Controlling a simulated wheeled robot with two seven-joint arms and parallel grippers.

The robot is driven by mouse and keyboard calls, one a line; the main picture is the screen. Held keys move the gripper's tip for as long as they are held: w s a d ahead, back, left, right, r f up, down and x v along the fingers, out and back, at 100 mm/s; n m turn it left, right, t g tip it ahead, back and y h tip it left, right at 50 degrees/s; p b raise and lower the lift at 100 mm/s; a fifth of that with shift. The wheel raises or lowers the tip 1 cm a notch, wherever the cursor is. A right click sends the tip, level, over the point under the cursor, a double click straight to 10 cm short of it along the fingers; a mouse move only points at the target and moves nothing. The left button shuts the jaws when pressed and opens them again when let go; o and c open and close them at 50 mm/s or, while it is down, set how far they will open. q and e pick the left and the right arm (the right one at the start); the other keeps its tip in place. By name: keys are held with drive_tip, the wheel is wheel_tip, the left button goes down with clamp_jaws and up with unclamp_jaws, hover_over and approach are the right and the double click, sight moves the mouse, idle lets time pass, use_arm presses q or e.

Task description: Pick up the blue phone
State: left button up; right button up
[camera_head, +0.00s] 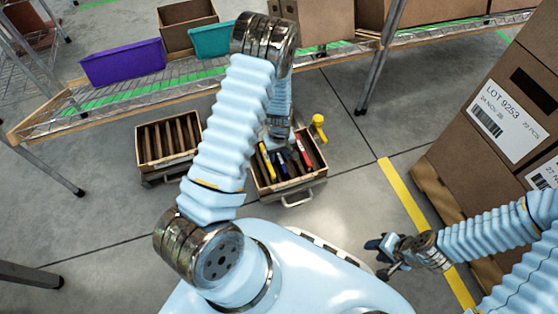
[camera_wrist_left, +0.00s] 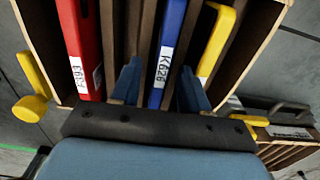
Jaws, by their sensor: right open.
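The blue phone (camera_wrist_left: 170,35) stands on edge in a slot of a wooden carton with dividers (camera_head: 290,187), with a white label reading K626. It also shows in the head view (camera_head: 283,166). My left gripper (camera_wrist_left: 160,88) reaches down over the carton, one finger on each side of the blue phone. Gaps show between the fingers and the phone, so it is open. In the head view my left arm hides part of the carton. My right gripper (camera_head: 378,258) is open and empty at the lower right, away from the carton.
A red phone (camera_wrist_left: 80,40) and a yellow phone (camera_wrist_left: 217,40) stand in neighbouring slots. A yellow knob-like part (camera_head: 318,127) is at the carton's side. A second slotted carton (camera_head: 168,143) stands left. A shelf with purple (camera_head: 123,63) and teal bins is behind; stacked boxes (camera_head: 500,110) stand right.

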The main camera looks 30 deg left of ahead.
use_arm(q)
clamp_jaws()
drive_tip(key=shift+r, duration=0.1)
